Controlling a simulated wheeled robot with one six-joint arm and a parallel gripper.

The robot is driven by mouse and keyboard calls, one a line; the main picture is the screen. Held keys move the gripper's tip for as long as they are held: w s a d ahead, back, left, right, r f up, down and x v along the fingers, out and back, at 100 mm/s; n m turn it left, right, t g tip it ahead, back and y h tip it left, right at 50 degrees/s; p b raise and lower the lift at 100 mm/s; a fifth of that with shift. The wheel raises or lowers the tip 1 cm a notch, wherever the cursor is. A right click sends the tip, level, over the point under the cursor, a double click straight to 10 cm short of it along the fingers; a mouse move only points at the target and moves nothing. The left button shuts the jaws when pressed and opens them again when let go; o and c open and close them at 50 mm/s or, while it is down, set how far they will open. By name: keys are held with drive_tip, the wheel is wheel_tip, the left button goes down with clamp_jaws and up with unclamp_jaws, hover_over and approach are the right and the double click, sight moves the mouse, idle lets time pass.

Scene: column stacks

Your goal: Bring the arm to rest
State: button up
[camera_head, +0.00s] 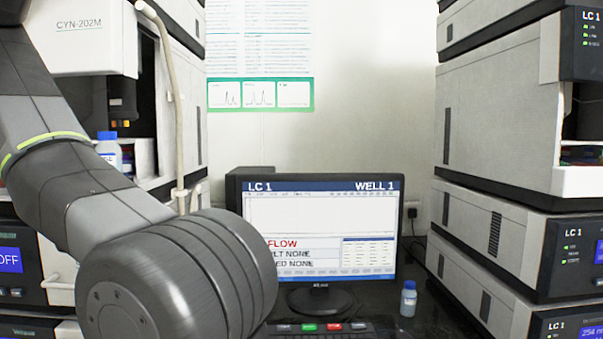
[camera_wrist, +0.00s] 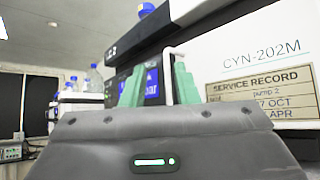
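My arm (camera_head: 150,240) fills the left of the head view, bent, with a large round grey joint in front of the monitor's left edge. My gripper is outside the head view. In the wrist view my gripper (camera_wrist: 159,86) shows two green fingers standing apart, with no held object visible between them. How far the fingers are from these I cannot tell.
Instrument stacks stand at left (camera_head: 98,40) and right (camera_head: 497,115). Between them are a monitor (camera_head: 320,225) reading LC 1, WELL 1, a keyboard and a small blue-capped bottle (camera_head: 408,299). A service record label (camera_wrist: 262,98) and several bottles (camera_wrist: 95,78) show in the wrist view.

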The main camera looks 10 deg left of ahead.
drive_tip(key=b+v, duration=0.8)
drive_tip(key=v, duration=0.4)
drive_tip(key=w+a+r+g+y+p, duration=0.1)
drive_tip(key=w+a+r+p, duration=0.4)
drive_tip(key=a+r+p, duration=0.2)
wheel_tip(320, 180, up, 3)
drive_tip(key=p, duration=0.2)
drive_tip(key=shift+n+p, duration=0.4)
drive_tip(key=shift+w+a+f, duration=0.1)
drive_tip(key=shift+w, duration=0.05)
